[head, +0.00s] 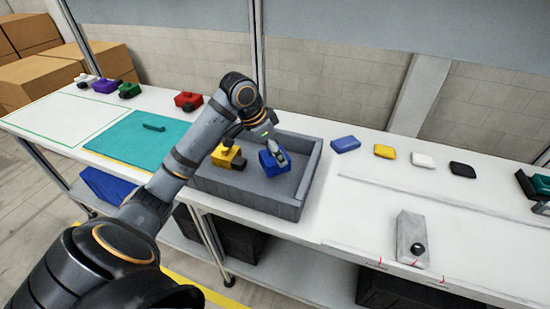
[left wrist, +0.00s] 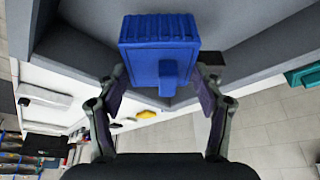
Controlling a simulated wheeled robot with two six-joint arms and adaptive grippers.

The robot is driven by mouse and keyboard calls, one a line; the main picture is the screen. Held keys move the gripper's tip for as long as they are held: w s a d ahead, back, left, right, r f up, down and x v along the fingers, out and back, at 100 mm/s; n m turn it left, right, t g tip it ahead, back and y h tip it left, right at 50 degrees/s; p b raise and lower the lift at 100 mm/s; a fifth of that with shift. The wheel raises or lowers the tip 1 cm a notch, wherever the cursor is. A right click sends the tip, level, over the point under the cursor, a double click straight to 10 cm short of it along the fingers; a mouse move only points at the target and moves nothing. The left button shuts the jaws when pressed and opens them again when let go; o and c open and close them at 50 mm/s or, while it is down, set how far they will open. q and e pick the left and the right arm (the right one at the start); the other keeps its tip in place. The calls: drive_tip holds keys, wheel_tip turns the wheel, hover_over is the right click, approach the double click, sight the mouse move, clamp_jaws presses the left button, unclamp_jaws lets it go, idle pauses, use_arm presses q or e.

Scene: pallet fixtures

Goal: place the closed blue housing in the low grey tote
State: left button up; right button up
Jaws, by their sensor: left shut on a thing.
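The blue housing (head: 274,163) is inside the low grey tote (head: 295,207), toward its right part, beside a yellow piece. My left gripper (head: 277,148) reaches down from above and is shut on the housing. In the left wrist view the housing (left wrist: 160,38) shows its ribbed blue face beyond the fingertips (left wrist: 162,88), with a smaller blue block standing out from it. Whether the housing touches the tote floor is not clear. My right gripper is not in view.
A yellow housing (head: 228,157) with a dark part lies in the tote's left part. Blue, yellow, white and black lids (head: 345,145) stand in a row at right. A teal mat (head: 125,143) is at left, and red (head: 188,101), green and purple housings are behind.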

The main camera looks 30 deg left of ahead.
use_arm(q)
drive_tip(key=shift+w+f, duration=0.15)
drive_tip(key=shift+f, duration=0.1)
drive_tip(key=f, duration=0.3)
drive_tip(key=shift+w+a+f, duration=0.15)
drive_tip(key=shift+w+f, duration=0.05)
drive_tip(key=shift+f, duration=0.05)
drive_tip(key=o, duration=1.3)
drive_tip(key=shift+f, duration=0.1)
drive_tip(key=v, duration=1.2)
drive_tip(key=shift+r, duration=0.2)
